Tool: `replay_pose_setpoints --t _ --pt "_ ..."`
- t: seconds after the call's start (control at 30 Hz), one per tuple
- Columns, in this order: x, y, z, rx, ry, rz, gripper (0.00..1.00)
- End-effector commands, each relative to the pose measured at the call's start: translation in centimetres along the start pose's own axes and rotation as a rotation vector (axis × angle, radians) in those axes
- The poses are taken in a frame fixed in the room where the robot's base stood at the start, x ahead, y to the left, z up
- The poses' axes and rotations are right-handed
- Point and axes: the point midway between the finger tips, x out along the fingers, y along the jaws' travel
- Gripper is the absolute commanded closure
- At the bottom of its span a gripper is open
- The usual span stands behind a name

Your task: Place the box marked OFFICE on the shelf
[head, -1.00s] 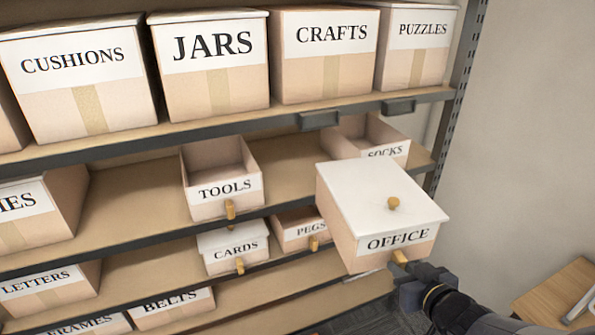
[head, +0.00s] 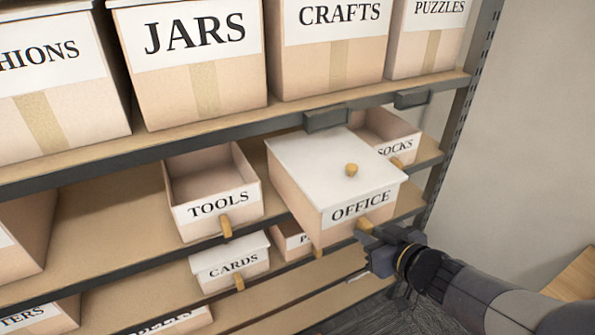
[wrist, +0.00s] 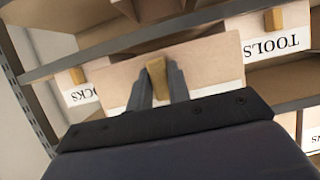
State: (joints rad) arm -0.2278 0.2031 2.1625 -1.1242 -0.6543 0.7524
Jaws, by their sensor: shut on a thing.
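The OFFICE box (head: 297,187) is a cardboard box with a white lid, a small knob on top and a wooden handle on its front. My gripper (head: 369,231) is shut on that front handle, which also shows between the fingers in the wrist view (wrist: 157,75). The box is held in front of the shelf (head: 110,207), level with the gap between the TOOLS box (head: 218,207) and the SOCKS box (head: 397,149). It hides part of both the shelf board and the SOCKS box. I cannot tell whether it touches the shelf.
The JARS (head: 195,70), CRAFTS (head: 330,50) and PUZZLES (head: 432,40) boxes fill the shelf above, whose edge carries dark brackets (head: 326,118). The CARDS box (head: 231,266) and a partly hidden box (head: 290,240) stand below. A perforated upright (head: 466,110) borders the right.

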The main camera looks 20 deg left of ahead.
Motion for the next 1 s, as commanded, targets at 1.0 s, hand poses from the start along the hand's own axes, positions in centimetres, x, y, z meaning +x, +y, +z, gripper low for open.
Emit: replay_pose_setpoints --t 1.0 --pt "16.4 -0.1 -7.0 -0.001 0.004 -0.002 1.00"
